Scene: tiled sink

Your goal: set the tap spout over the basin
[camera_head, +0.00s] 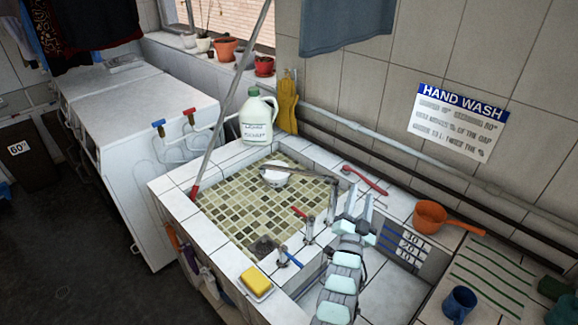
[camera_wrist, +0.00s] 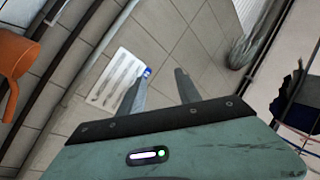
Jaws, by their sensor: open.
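The tap spout (camera_head: 300,173) is a grey pipe. It runs left from its upright post (camera_head: 332,203) on the basin's right rim, and its end shows over the tiled basin (camera_head: 228,210), in front of a white round object (camera_head: 275,175). A red-handled tap (camera_head: 308,228) and a blue-handled tap (camera_head: 287,258) stand along the same rim. My gripper (camera_head: 361,205) is right of the spout post, fingers pointing up, apart and empty. In the wrist view its two fingers (camera_wrist: 160,88) are spread with nothing between them. I cannot identify the spout in that view.
A yellow sponge (camera_head: 255,280) lies on the front rim. A white jug (camera_head: 257,118) stands at the back corner. A red brush (camera_head: 365,181) and an orange scoop (camera_head: 432,217) lie near my gripper. A mop pole (camera_head: 233,92) leans across the left rim. Pipes (camera_head: 400,150) line the wall.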

